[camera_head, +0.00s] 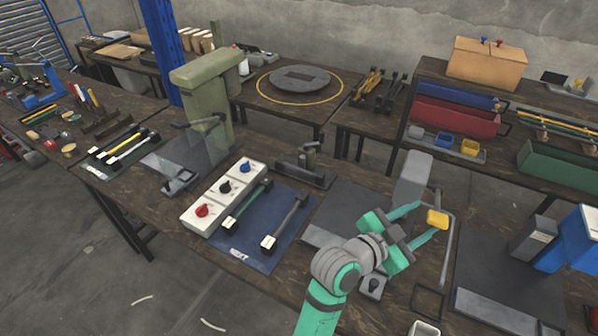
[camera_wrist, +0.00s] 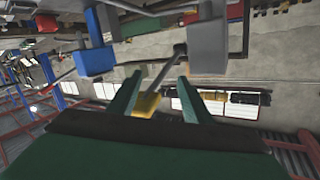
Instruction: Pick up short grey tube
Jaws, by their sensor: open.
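My gripper (camera_head: 424,222) is open at the right-hand press, beside a yellow block (camera_head: 437,218) on a bent grey lever. In the wrist view, the yellow block (camera_wrist: 147,104) and its grey rod (camera_wrist: 165,70) show between my two fingers (camera_wrist: 156,92); I cannot tell whether they touch. A grey tube with a pale block at one end (camera_head: 286,222) lies on the blue mat (camera_head: 258,258) marked NEXT, to the left of my gripper. A green tube (camera_head: 248,206) lies beside it. I cannot tell for sure that this grey one is the short grey tube.
A white box with red, black and blue knobs (camera_head: 203,211) stands left of the mat. A grey press post (camera_head: 412,176) stands just behind my gripper. A blue press (camera_head: 578,243) is at the right. Another mat with several tubes (camera_head: 122,150) is at the far left.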

